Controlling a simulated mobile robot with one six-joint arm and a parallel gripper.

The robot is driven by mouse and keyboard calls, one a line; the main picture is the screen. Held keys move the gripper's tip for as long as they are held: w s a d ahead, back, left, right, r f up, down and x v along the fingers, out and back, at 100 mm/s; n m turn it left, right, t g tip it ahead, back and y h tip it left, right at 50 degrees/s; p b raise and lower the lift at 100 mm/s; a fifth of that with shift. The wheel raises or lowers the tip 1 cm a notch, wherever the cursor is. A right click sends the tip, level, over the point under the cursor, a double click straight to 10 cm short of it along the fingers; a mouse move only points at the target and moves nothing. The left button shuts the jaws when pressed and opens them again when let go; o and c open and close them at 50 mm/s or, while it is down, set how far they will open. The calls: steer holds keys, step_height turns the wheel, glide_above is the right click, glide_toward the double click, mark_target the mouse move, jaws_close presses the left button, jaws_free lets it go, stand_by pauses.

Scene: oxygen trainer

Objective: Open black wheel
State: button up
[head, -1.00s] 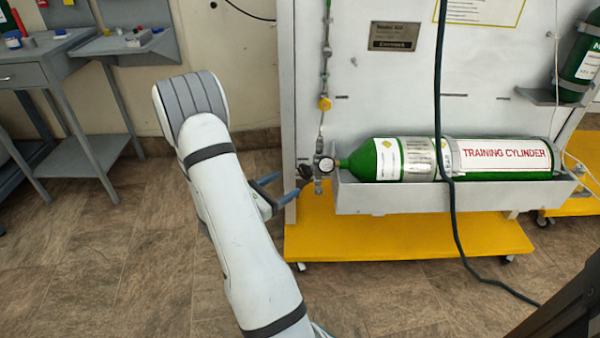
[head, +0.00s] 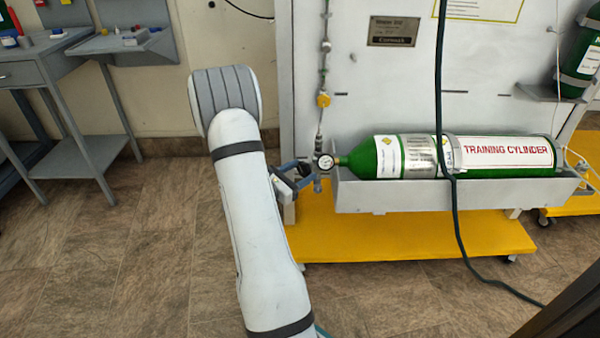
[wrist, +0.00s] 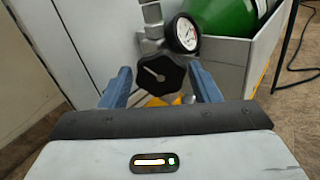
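In the head view my gripper (head: 290,179) is at the left end of the cylinder valve, and the wheel is mostly hidden by the fingers there. A round white pressure gauge (wrist: 187,33) sits just above and right of the wheel.
A green training cylinder (head: 388,158) lies in a grey trough (head: 440,195) on the panel, right of the valve. A yellow base (head: 400,238) is below. A dark hose (head: 440,110) hangs in front. A grey workbench (head: 60,65) stands at left.

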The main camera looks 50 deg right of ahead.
steer(key=c, duration=0.7)
steer(key=shift+r+p, duration=0.1)
steer(key=shift+p, duration=0.2)
